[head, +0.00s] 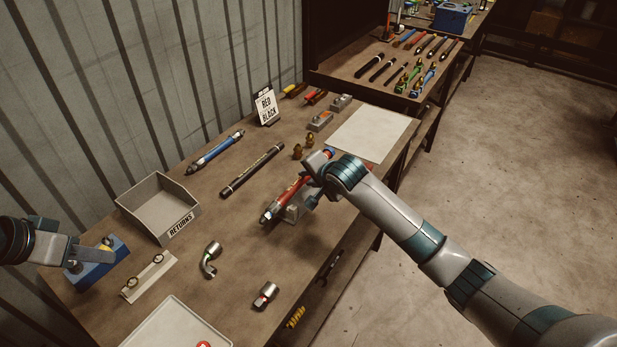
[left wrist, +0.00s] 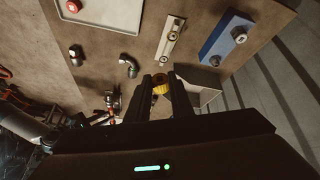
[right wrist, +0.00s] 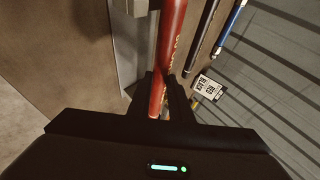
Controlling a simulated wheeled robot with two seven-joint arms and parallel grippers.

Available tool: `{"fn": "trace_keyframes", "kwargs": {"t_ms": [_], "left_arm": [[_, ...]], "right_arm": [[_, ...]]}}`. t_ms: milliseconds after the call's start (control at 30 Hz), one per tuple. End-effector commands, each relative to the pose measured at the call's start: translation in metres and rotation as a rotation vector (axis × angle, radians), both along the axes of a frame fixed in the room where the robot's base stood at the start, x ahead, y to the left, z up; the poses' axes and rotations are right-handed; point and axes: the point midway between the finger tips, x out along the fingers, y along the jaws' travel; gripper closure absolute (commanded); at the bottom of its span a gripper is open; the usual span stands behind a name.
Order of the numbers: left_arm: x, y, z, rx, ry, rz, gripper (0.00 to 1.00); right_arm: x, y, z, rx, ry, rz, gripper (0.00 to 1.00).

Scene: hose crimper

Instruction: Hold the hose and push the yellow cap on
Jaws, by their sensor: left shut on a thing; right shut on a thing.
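The yellow cap (left wrist: 160,89) is between the fingers of my left gripper (left wrist: 161,82), which is shut on it. In the head view my left gripper (head: 108,243) is at the far left, above the blue block (head: 88,268). The red hose (head: 286,199) lies along a grey clamp block (head: 298,208) near the table's front edge, with a metal fitting (head: 269,216) on its near end. My right gripper (head: 313,178) is shut on the hose toward its far end. The hose (right wrist: 170,45) runs between both fingers in the right wrist view. The cap is well apart from the hose.
A black hose (head: 252,170) and a blue hose (head: 213,152) lie behind. A white tray (head: 172,325) is in front.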

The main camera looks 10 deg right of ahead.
Motion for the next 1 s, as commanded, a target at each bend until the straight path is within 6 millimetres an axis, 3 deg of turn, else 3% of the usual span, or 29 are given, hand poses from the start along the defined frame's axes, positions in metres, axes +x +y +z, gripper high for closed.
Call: {"fn": "trace_keyframes", "kwargs": {"t_ms": [400, 1000], "left_arm": [[0.000, 0.000, -0.017, 0.000, 0.000, 0.000, 1.00], [0.000, 0.000, -0.019, 0.000, 0.000, 0.000, 1.00]], "right_arm": [[0.000, 0.001, -0.015, 0.001, -0.003, 0.001, 1.00], [0.000, 0.000, -0.017, 0.001, -0.002, 0.001, 1.00]]}}
